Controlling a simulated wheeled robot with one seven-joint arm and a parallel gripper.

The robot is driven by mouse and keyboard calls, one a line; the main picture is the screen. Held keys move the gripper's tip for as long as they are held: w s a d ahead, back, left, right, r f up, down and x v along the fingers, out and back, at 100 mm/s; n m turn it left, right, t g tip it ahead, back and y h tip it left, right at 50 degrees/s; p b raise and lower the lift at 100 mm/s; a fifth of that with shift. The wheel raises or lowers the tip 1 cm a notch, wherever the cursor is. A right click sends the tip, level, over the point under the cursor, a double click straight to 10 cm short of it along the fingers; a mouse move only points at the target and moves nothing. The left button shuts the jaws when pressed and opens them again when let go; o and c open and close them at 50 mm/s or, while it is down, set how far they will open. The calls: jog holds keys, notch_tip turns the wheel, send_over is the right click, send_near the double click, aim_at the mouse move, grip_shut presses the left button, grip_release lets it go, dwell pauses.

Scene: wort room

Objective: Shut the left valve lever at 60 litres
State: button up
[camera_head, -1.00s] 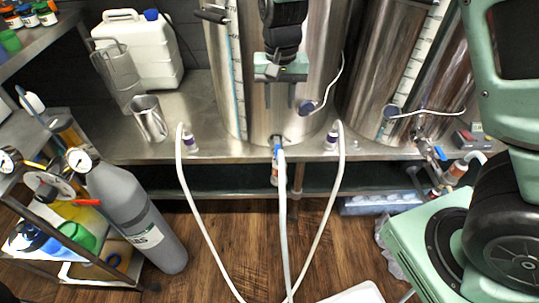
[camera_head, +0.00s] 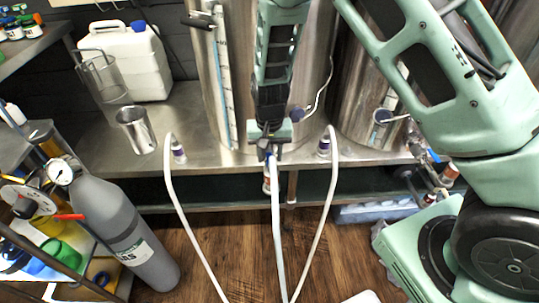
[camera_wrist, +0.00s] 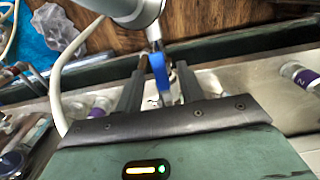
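The left kettle (camera_head: 207,75) is a tall steel vessel on the bench, with a scale strip (camera_head: 226,95) down its left front. The markings are too small to read. Its valve is low at the front, with a blue lever (camera_wrist: 162,82) and a white hose (camera_head: 277,225) hanging from its outlet. My gripper (camera_head: 268,154) is in front of the valve and hides much of it. In the wrist view my gripper (camera_wrist: 160,78) is open, with the blue lever between its dark fingers and gaps visible beside it.
A second kettle (camera_head: 362,95) stands to the right, partly behind my arm. Two curved white hoses (camera_head: 168,165) flank the valve. A steel jug (camera_head: 135,130) and a white canister (camera_head: 140,62) stand at left.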

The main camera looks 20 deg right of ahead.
jog(key=shift+f, duration=0.15)
grip_shut()
jog(key=shift+a+p, duration=0.15)
jog(key=shift+p, duration=0.15)
jog(key=w+a+m+p, duration=0.4)
jog(key=w+m+p, duration=0.4)
jog(key=m, duration=1)
jog(key=shift+w+p, duration=0.3)
jog(key=shift+p, duration=0.85)
jog(key=shift+w, duration=0.1)
grip_release()
